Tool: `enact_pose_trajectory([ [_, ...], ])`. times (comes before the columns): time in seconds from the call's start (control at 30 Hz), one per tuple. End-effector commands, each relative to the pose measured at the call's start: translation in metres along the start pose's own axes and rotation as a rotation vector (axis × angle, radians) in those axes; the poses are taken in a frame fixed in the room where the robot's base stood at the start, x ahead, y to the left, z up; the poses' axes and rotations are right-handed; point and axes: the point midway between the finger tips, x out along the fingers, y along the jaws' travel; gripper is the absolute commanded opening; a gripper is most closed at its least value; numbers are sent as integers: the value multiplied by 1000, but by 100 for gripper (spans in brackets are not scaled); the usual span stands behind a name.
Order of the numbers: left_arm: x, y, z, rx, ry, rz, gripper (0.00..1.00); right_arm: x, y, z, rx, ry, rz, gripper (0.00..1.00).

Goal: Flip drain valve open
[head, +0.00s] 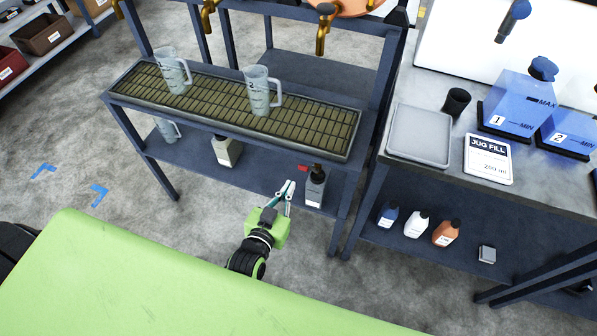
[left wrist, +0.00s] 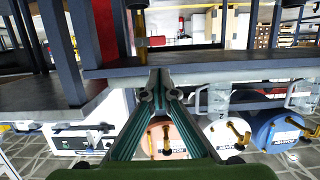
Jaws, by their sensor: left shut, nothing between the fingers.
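A small red lever (head: 303,168), which looks like the drain valve handle, shows under the front edge of the slatted drip tray (head: 330,142). In the left wrist view a red upright piece (left wrist: 107,30) stands left of the fingers; it may be the same lever. My left gripper (head: 290,183) is shut and empty, its fingertips just left of and below the red lever in the head view. In the left wrist view the closed fingertips (left wrist: 160,82) are in the middle. I cannot tell whether they touch anything. The valve body is hidden.
Two jugs (head: 173,75) (head: 258,92) stand on the drip tray. Brass taps (head: 321,40) hang above. Table legs and the right bench (head: 385,150) bound the space.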

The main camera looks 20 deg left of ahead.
Motion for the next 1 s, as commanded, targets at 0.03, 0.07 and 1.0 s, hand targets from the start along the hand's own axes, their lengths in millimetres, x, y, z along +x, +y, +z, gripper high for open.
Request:
enact_pose_trajectory([
  [0.03, 4, 0, -1, 0, 1, 0, 0, 0, 1, 0, 0, 0, 1, 65],
  [0.07, 6, 0, 0, 0, 1, 0, 0, -1, 2, 0, 0, 0, 2, 65],
  [1.0, 98, 0, 0, 0, 0, 0, 0, -2, 14, 2, 1, -3, 16, 65],
])
